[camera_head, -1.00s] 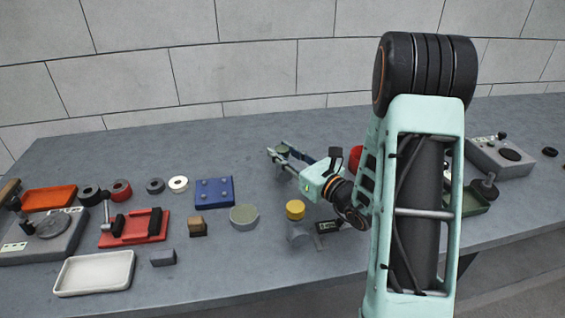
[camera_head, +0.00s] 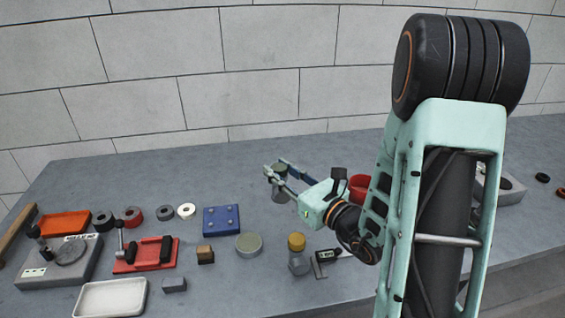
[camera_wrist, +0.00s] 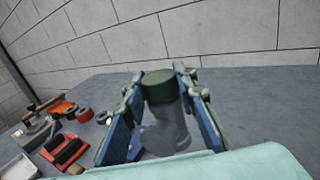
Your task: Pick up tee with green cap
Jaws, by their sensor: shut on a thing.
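The tee with green cap (camera_head: 280,188) is between the fingers of my gripper (camera_head: 278,171) in the head view, at the far middle of the table. In the wrist view its dark green cap (camera_wrist: 158,86) is on top and its grey body (camera_wrist: 168,130) is below, roughly upright. My gripper (camera_wrist: 160,98) is shut on it, with one finger on each side. I cannot tell whether its bottom is clear of the table. A similar piece with a yellow cap (camera_head: 297,242) stands nearer the front.
A caliper-like tool (camera_head: 328,258), a grey-green disc (camera_head: 249,245) and a blue plate (camera_head: 221,220) lie near. A red container (camera_head: 359,186) is right of my gripper. A red fixture (camera_head: 147,254) and white tray (camera_head: 110,298) are left.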

